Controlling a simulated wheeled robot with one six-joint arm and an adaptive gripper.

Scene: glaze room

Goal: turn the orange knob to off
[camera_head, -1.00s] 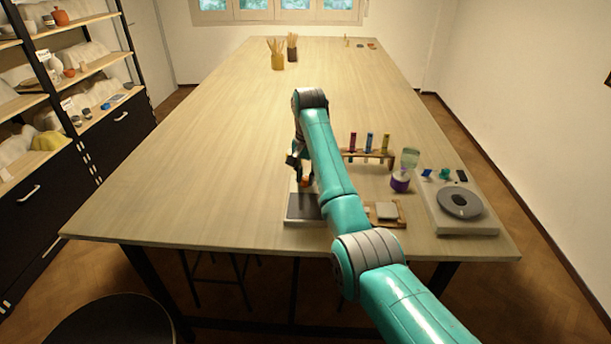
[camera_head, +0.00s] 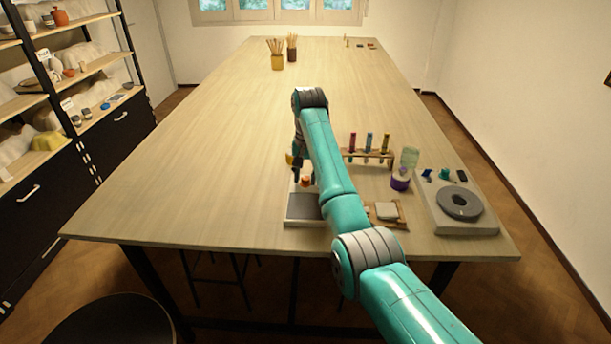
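The orange knob (camera_head: 306,181) is small and sits at the back of a white device with a dark grey square plate (camera_head: 303,207), near the table's front edge. My gripper (camera_head: 295,176) is just to the left of the knob, close to it. It is small and partly behind my teal arm, so I cannot tell whether its fingers are open or touch the knob. The knob's pointer and markings are too small to read.
A rack of coloured tubes (camera_head: 368,154), a purple-banded jar (camera_head: 400,180) and a small wooden tray (camera_head: 401,222) stand to the right. A white device with a grey disc (camera_head: 460,203) is at the right edge. The table's left side is clear.

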